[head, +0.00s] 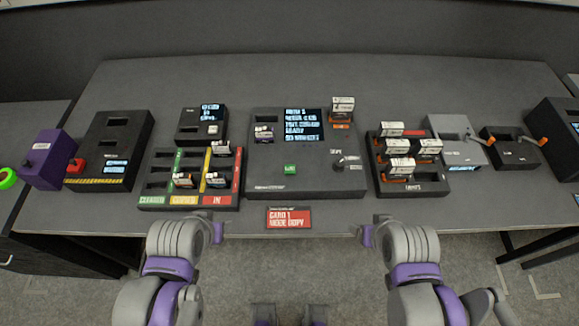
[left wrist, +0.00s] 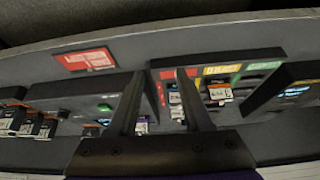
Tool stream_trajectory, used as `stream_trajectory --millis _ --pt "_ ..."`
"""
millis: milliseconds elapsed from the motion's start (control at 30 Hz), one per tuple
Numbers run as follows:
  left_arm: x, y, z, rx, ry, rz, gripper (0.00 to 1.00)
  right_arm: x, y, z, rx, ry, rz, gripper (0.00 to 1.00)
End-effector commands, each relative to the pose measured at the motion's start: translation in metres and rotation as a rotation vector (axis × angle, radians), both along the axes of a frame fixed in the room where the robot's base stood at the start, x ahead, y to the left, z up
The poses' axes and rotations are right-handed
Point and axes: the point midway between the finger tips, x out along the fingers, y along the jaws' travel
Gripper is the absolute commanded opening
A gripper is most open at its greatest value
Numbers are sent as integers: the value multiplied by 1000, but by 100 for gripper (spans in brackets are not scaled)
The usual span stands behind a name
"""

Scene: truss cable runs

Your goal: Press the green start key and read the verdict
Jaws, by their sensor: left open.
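The green start key (head: 290,169) is on the sloped top of the black tester box (head: 262,183) at the table's centre. The tester's lit screen (head: 302,124) shows several lines of pale text; one seems to read READY, the rest is too small to read surely. A green spot that looks like the key (left wrist: 104,107) shows in the left wrist view. My left gripper (head: 217,232) is at the table's front edge, left of the key and apart from it; its fingers (left wrist: 160,75) are spread and empty. My right gripper (head: 367,235) is at the front edge, fingers unclear.
A red card (head: 289,217) lies before the tester. Left is a tray (head: 189,201) with coloured lanes; right is a rack (head: 418,189) of modules. A module stands in the tester's upper left (head: 264,134), and a small lever (head: 346,161) is at its right.

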Motion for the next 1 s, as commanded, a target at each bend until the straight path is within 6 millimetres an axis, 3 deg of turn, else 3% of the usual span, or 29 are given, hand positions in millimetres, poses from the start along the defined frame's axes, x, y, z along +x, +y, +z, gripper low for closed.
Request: stream_trajectory --millis 33,267,1000 --pt "0 0 0 0 0 0 41 0 0 0 0 0 0 74" --pt "0 0 0 0 0 0 0 0 0 0 0 0 0 74" --pt "0 0 0 0 0 0 0 0 0 0 0 0 0 74"
